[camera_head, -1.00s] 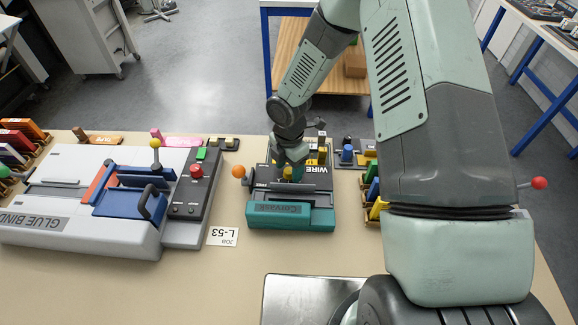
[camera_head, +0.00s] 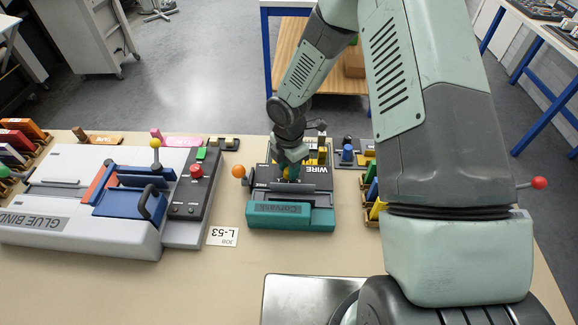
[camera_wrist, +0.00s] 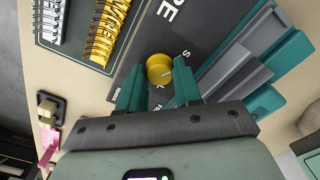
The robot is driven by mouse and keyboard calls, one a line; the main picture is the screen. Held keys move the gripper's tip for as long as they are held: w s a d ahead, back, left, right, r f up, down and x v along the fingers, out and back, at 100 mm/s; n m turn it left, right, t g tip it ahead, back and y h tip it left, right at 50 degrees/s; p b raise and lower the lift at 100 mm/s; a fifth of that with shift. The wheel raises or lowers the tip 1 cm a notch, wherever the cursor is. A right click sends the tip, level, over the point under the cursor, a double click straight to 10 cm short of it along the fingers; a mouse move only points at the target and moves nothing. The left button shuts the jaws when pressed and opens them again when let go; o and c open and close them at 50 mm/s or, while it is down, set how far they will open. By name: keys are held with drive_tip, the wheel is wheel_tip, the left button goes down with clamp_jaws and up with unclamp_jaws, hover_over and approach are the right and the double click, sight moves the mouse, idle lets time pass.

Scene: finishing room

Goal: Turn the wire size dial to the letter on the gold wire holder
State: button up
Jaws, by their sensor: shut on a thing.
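The wire size dial (camera_wrist: 160,69), a yellow round knob with a pale pointer mark, sits on the dark panel of the teal wire machine (camera_head: 291,222). My gripper (camera_wrist: 160,86) has its teal fingers on both sides of the dial and is shut on it. In the head view the dial (camera_head: 287,173) is mostly hidden by my gripper. Small white letters ring the dial, partly covered by the fingers; an S shows at its upper right. Gold wire coils (camera_wrist: 106,30) stand in a dark holder beside the panel. I cannot read a letter on that holder.
Silver coils (camera_wrist: 50,20) stand beside the gold ones. The grey glue binder (camera_head: 60,205) is left of the wire machine, with an orange ball knob (camera_head: 238,171) between them. A job card reading L-53 (camera_head: 222,236) lies on the table. The front table is mostly clear.

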drive_tip(key=m, duration=0.5)
drive_tip(key=shift+m, duration=0.4)
drive_tip(key=m, duration=1.1)
drive_tip(key=shift+m, duration=0.4)
drive_tip(key=m, duration=0.5)
drive_tip(key=shift+m, duration=0.3)
drive_tip(key=o, duration=1)
drive_tip(key=shift+o, duration=0.2)
wheel_tip(320, 180, up, 11)
